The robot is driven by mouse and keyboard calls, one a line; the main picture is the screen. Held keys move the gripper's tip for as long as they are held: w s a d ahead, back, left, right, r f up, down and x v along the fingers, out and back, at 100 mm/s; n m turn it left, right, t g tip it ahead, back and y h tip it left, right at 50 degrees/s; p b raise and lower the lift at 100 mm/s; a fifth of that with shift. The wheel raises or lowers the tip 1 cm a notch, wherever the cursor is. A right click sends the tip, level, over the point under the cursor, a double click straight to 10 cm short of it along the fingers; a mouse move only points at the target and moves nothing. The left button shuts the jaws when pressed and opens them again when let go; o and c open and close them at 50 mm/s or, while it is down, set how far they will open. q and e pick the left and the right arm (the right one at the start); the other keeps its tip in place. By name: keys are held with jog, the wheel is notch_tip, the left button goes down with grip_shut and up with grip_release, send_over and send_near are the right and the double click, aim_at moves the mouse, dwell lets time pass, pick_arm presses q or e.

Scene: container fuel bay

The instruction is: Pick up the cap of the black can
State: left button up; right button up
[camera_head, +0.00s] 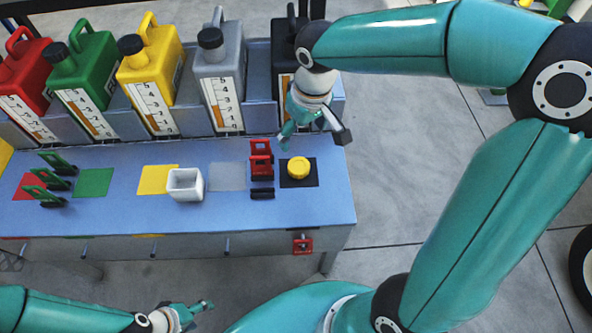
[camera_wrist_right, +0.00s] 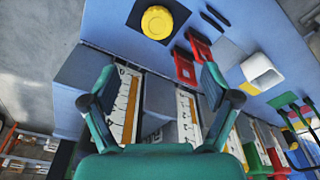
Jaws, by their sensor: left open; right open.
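A round yellow cap (camera_head: 298,167) lies on a black square mat (camera_head: 309,180) near the right end of the blue bench. The cap also shows at the top of the right wrist view (camera_wrist_right: 157,21). The black can (camera_head: 283,32) stands at the back right of the bench, largely hidden behind my right arm. My right gripper (camera_head: 314,138) is open and empty, above the bench just behind the cap and pointing down; its spread fingers also show in the wrist view (camera_wrist_right: 158,72). My left gripper (camera_head: 198,308) is open and empty in front of the bench.
Red, green, yellow and grey cans (camera_head: 220,75) stand along the back. Red clips (camera_head: 261,160) stand close left of the cap, with a black piece (camera_head: 262,193) in front. A white open box (camera_head: 184,184) and several green-black clips (camera_head: 50,179) stand further left. Floor lies right of the bench.

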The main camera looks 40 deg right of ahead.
jog(key=b, duration=0.3)
send_near(298, 165)
jog(key=f, duration=0.5)
jog(key=shift+w+d+f, duration=0.1)
jog(key=shift+w+f, duration=0.05)
jog(key=shift+w, duration=0.2)
jog(key=f+b, duration=0.1)
jog(key=f, duration=0.1)
jog(key=w+f, duration=0.1)
jog(key=f, duration=0.2)
jog(key=shift+b, duration=0.35)
jog(key=c, duration=1.1)
